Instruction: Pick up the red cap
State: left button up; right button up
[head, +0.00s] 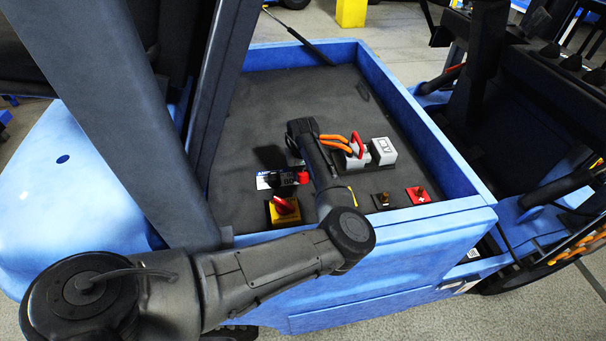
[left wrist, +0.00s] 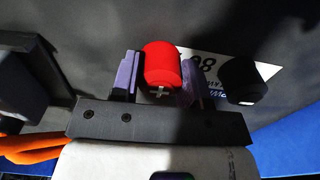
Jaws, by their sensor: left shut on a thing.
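The red cap (left wrist: 162,66) is between the purple-padded fingers of my left gripper (left wrist: 162,78) in the left wrist view. The fingers are shut on its sides. In the head view the red cap (head: 303,177) shows just left of my left forearm, which hides most of the gripper. The cap is close to the dark panel surface; whether it is still seated or lifted free I cannot tell. My right gripper is not in view.
A black cap (left wrist: 244,80) stands beside the red one on a white label. In the head view, a yellow box with a red switch (head: 284,209), a grey connector with orange cables (head: 357,158), a white box (head: 383,151) and a red button plate (head: 418,195) sit nearby. A blue wall (head: 420,130) borders the deck.

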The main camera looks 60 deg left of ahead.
pick_arm(q)
notch_tip(320, 180, up, 5)
jog(key=shift+f+p, duration=0.1)
jog(key=shift+p, duration=0.75)
jog(key=w+d+r+p, duration=0.1)
jog(key=w+d+r, duration=0.5)
jog(key=d, duration=0.3)
jog(key=shift+w+d+r+p, duration=0.2)
jog(key=shift+w+p, duration=0.2)
jog(key=shift+w, duration=0.15)
jog(key=shift+p, duration=0.9)
